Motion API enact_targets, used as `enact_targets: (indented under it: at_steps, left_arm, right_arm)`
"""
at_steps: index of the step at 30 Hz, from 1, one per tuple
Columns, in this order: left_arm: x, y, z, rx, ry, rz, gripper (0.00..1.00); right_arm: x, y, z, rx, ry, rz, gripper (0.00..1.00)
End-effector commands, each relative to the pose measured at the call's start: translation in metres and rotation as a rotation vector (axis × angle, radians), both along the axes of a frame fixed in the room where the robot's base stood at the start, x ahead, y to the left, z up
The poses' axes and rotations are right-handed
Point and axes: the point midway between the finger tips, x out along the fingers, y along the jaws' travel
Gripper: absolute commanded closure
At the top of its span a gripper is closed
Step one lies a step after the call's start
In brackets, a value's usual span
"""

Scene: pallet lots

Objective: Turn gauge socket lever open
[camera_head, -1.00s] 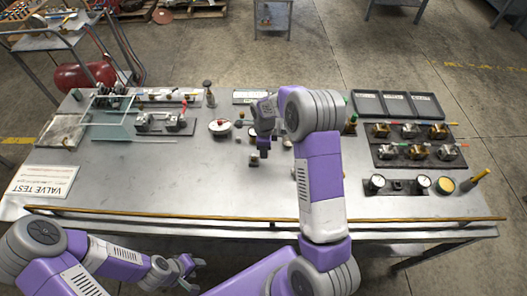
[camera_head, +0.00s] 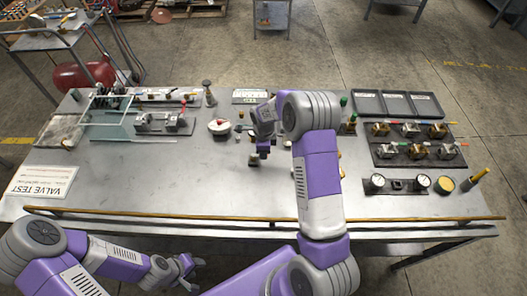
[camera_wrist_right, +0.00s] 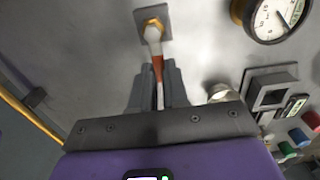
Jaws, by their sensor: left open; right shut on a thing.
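My right gripper (camera_head: 262,152) is low over the middle of the metal bench, pointing down. In the right wrist view its two grey fingers (camera_wrist_right: 158,88) are shut on a thin white and orange lever (camera_wrist_right: 157,66). The lever runs up the picture to a brass fitting (camera_wrist_right: 153,24) on a small grey square plate. The lever's far end is hidden between the fingers. In the head view the lever is too small and covered to make out. My left gripper (camera_head: 190,274) is open and empty, off the bench's front edge at lower left.
A round dial gauge (camera_wrist_right: 272,15) and a dark square-framed block (camera_wrist_right: 270,92) lie close to the right gripper. A brown rail (camera_head: 265,219) runs along the bench front. Valve racks (camera_head: 415,146) and black trays (camera_head: 397,104) stand right. The left-centre bench top is clear.

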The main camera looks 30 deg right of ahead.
Motion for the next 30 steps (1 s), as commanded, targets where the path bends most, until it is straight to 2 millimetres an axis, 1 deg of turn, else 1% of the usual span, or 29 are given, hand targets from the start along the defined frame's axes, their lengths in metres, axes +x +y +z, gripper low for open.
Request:
enact_targets:
  at_steps: [5, 11, 17, 30]
  left_arm:
    - [0.000, 0.000, -0.002, 0.000, 0.000, 0.000, 0.57]
    - [0.000, 0.000, -0.006, 0.000, 0.000, 0.000, 0.57]
    - [0.000, 0.000, -0.013, 0.000, 0.000, 0.000, 0.57]
    - [0.000, 0.000, -0.024, 0.000, 0.000, 0.000, 0.57]
  right_arm:
    - [0.001, 0.000, 0.000, -0.001, -0.001, 0.028, 1.00]
    - [0.005, -0.002, -0.001, -0.001, -0.001, 0.125, 1.00]
    - [0.011, -0.004, -0.001, -0.001, -0.001, 0.287, 1.00]
    - [0.028, -0.005, 0.000, -0.001, -0.002, 0.706, 1.00]
